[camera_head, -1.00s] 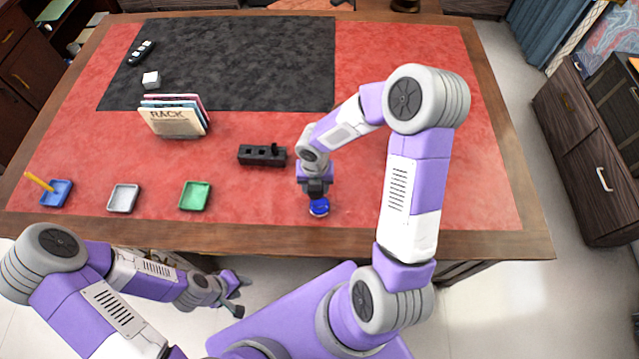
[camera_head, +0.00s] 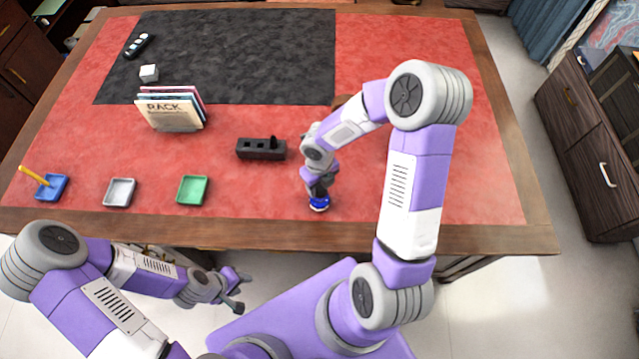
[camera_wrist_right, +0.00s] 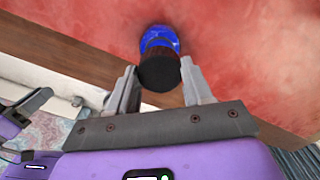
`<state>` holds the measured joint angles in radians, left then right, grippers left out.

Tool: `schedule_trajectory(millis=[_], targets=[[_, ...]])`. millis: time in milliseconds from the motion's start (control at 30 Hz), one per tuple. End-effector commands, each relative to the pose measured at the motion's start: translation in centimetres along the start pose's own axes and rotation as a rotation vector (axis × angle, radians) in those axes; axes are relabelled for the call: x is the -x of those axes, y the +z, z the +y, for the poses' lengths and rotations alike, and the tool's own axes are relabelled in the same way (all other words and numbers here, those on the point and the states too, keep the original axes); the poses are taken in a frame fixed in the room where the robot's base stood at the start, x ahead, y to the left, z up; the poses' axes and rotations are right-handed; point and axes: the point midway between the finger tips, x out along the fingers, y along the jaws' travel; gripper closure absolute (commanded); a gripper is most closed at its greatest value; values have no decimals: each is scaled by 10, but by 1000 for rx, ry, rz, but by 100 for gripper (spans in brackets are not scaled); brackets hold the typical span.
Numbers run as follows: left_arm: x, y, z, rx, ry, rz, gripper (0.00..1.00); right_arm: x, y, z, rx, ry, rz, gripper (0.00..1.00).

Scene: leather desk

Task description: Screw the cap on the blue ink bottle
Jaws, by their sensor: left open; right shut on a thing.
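The blue ink bottle (camera_head: 319,204) stands on the red desk top near the front edge, below my right gripper (camera_head: 318,190). In the right wrist view the blue bottle (camera_wrist_right: 160,38) has a dark round cap (camera_wrist_right: 160,73) over it. My right gripper's fingers (camera_wrist_right: 160,88) are on both sides of the cap and shut on it. The cap covers the bottle's mouth, so I cannot tell how far it is threaded. My left gripper (camera_head: 238,290) is open and empty, in front of the desk and below its edge.
A black holder (camera_head: 261,149) with slots stands left of the bottle. Green (camera_head: 193,190), grey (camera_head: 119,192) and blue (camera_head: 51,187) trays lie along the front left. A rack of magazines (camera_head: 172,112) stands behind them. The red surface right of the bottle is clear.

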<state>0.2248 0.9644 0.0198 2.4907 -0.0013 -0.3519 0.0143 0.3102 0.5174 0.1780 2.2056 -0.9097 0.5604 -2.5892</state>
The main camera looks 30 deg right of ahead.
Motion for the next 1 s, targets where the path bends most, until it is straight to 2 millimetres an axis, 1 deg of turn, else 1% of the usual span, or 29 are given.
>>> schedule_trajectory(millis=[33,200,1000], targets=[[-8,0,-3,0,0,0,58,-8,0,0,0,0,0,78],[-16,-1,-6,0,0,0,58,-16,0,0,-1,0,0,78],[-16,-1,-6,0,0,0,58,-21,0,0,-2,0,0,78]])
